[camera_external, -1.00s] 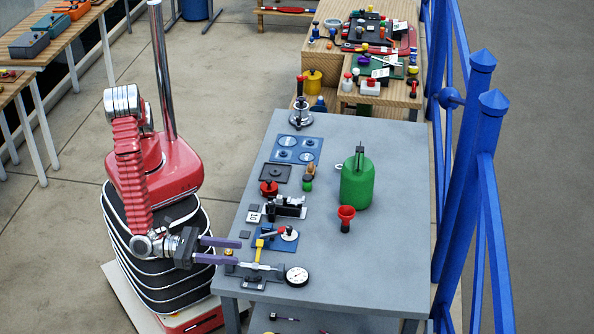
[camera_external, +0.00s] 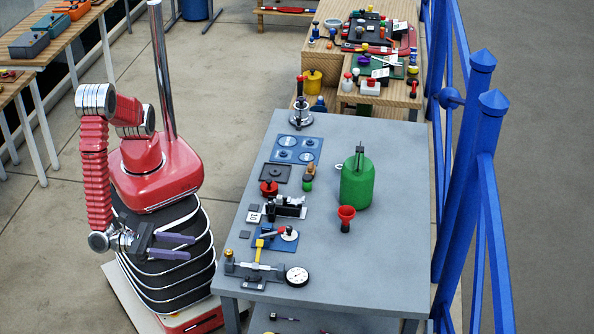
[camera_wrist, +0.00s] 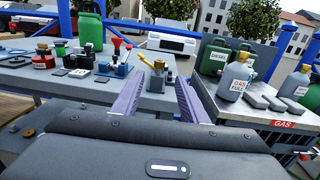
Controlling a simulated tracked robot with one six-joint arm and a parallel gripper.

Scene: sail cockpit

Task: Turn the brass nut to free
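The brass nut (camera_external: 229,255) stands on the left end of a grey pipe fitting (camera_external: 255,268) at the near left corner of the workbench. A yellow lever (camera_external: 258,249) rises from the fitting. In the wrist view the brass nut (camera_wrist: 158,65) is small and lies beyond my fingers, in line with the space between them. My gripper (camera_external: 190,247) has two purple fingers, apart and empty. It is left of the bench edge, clear of the nut. The fingers (camera_wrist: 157,88) also show spread in the wrist view.
A dial gauge (camera_external: 297,276) sits at the fitting's right end. A blue valve plate (camera_external: 275,238), a red funnel (camera_external: 346,217) and a green can (camera_external: 357,184) stand farther back. The bench's right side (camera_external: 390,250) is clear. A blue railing (camera_external: 471,180) runs along the right.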

